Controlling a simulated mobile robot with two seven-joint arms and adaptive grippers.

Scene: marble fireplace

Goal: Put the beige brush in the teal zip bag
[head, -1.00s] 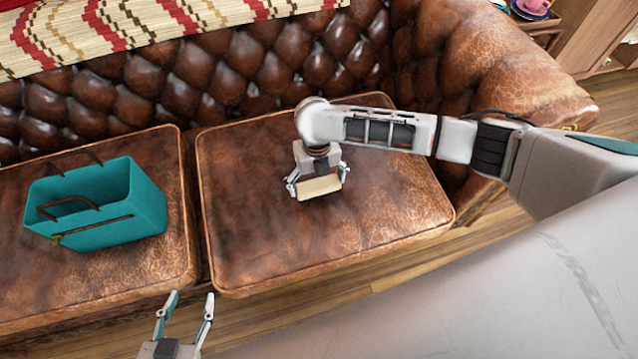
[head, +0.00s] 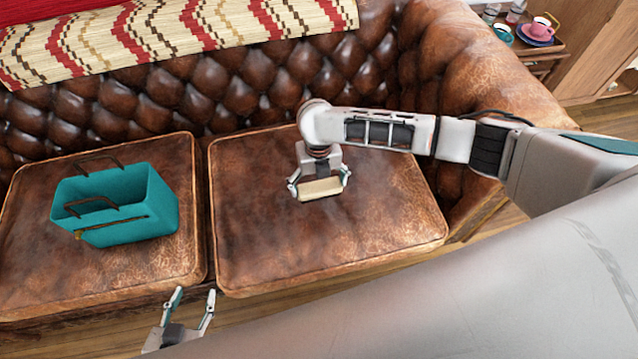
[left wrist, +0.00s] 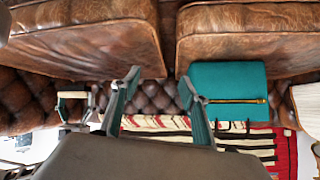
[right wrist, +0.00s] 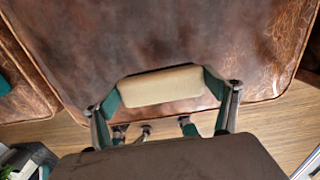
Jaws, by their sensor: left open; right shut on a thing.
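The teal zip bag (head: 130,227) stands open on the left seat cushion in the head view, with two brown handles and a zip on its front. It also shows in the left wrist view (left wrist: 229,82). The beige brush (head: 322,189) is held above the right cushion by my right gripper (head: 320,188). In the right wrist view the brush (right wrist: 160,86) lies between both fingertips, seen as a plain beige block. My left gripper (head: 193,298) is open and empty in front of the sofa, below and right of the bag. Its fingers also show in the left wrist view (left wrist: 158,88).
The brown leather sofa has a left cushion (head: 100,285) and a right cushion (head: 260,250) with a gap between them. A patterned blanket (head: 190,35) covers the backrest. A side table with cups (head: 537,32) stands at the upper right.

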